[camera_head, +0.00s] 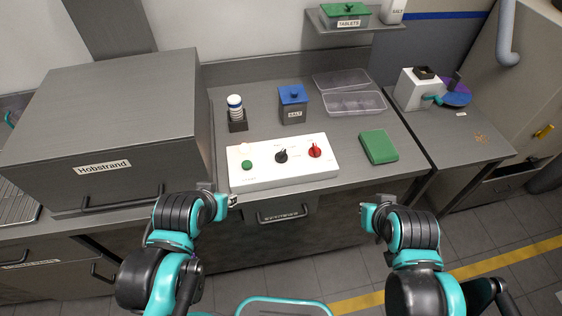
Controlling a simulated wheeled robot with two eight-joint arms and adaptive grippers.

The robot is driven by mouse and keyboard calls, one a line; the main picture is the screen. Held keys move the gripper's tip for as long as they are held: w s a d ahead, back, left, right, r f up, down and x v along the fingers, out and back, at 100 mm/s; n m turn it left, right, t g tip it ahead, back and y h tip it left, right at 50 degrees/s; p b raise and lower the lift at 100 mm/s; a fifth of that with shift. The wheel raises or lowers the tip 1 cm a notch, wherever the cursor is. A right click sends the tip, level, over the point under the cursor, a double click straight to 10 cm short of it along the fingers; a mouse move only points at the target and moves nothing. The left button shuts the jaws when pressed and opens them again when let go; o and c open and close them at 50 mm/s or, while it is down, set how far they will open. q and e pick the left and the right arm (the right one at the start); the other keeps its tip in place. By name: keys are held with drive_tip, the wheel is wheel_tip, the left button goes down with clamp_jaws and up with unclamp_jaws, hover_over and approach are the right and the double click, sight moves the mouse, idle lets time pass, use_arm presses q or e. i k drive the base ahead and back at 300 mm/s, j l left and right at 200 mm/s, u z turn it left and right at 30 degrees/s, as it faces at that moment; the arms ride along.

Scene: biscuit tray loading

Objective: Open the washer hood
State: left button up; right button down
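The washer hood (125,120) is a large grey metal box labelled "Hobstrand" on the left part of the counter. It is down, with its lower edge at the counter. Its dark bar handle (123,201) runs along the bottom of the front face. My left gripper (232,200) is to the right of the handle, in front of the white control panel's left end, apart from the handle. My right gripper (366,212) is farther right, in front of the counter edge. Both gripper tips are small and partly hidden by the wrists, and I see nothing held in them.
A white control panel (240,180) with a green button and black and red knobs lies on the counter. Behind it are a blue-lidded salt box (293,105), a stack of discs in a dark holder (237,115) and clear trays (352,102). A green box (378,147) lies right.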

sight(123, 132)
drive_tip(key=u, duration=1.7)
drive_tip(key=i+j+u, duration=0.1)
drive_tip(key=u, duration=0.45)
